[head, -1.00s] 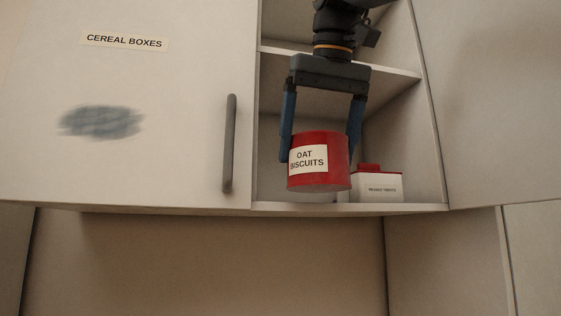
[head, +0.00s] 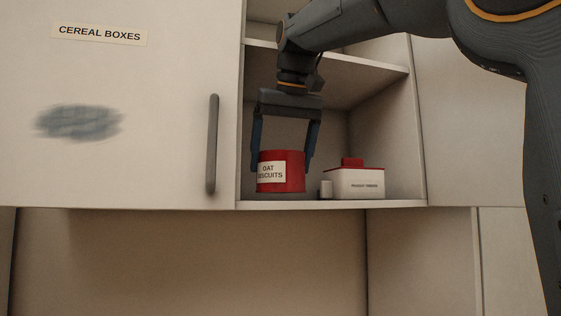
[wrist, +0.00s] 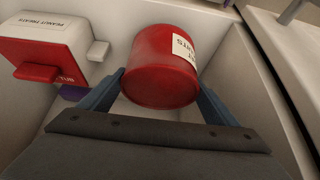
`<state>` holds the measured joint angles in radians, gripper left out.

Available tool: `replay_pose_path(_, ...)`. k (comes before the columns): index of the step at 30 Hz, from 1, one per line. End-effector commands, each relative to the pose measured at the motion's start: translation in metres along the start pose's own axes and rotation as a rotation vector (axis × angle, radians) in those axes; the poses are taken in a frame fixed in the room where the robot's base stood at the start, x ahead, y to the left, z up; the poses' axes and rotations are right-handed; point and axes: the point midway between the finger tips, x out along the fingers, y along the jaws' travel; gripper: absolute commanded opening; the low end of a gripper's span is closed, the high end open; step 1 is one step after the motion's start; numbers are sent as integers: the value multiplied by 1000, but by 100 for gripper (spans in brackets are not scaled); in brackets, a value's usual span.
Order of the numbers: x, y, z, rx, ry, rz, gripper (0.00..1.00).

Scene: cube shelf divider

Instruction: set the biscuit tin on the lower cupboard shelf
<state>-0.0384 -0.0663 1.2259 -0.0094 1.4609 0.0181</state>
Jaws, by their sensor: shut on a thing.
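The red biscuit tin (head: 292,172) with a white "OAT BISCUITS" label is inside the open cupboard, upright, just above or on the lower shelf (head: 400,204); I cannot tell whether it touches. My gripper (head: 283,168) points down from above and is shut on the tin, one blue finger on each side. In the wrist view the tin (wrist: 160,70) sits between the two fingers (wrist: 158,95). The tin's underside is hidden.
A white box with a red lid, labelled peanut treats (head: 358,184), stands to the right on the lower shelf; it also shows in the wrist view (wrist: 62,40). The upper shelf (head: 370,60) lies above. A closed door with a handle (head: 212,145) is at left.

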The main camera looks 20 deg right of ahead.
Motion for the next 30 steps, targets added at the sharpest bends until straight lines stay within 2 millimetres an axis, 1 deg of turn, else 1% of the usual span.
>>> replay_pose_path(1, 2, 0, -4, 0, 0, 0, 44)
replay_pose_path(3, 8, 0, 2, 0, 1, 0, 44)
replay_pose_path(6, 13, 0, 4, 0, 3, 0, 44)
replay_pose_path(17, 17, 0, 6, 0, 2, 0, 44)
replay_pose_path(18, 17, 0, 6, 0, 0, 0, 90)
replay_pose_path(20, 17, 0, 6, 0, 0, 0, 100)
replay_pose_path(26, 17, 0, 6, 0, 0, 0, 100)
replay_pose_path(30, 11, 0, 4, 0, 2, 0, 100)
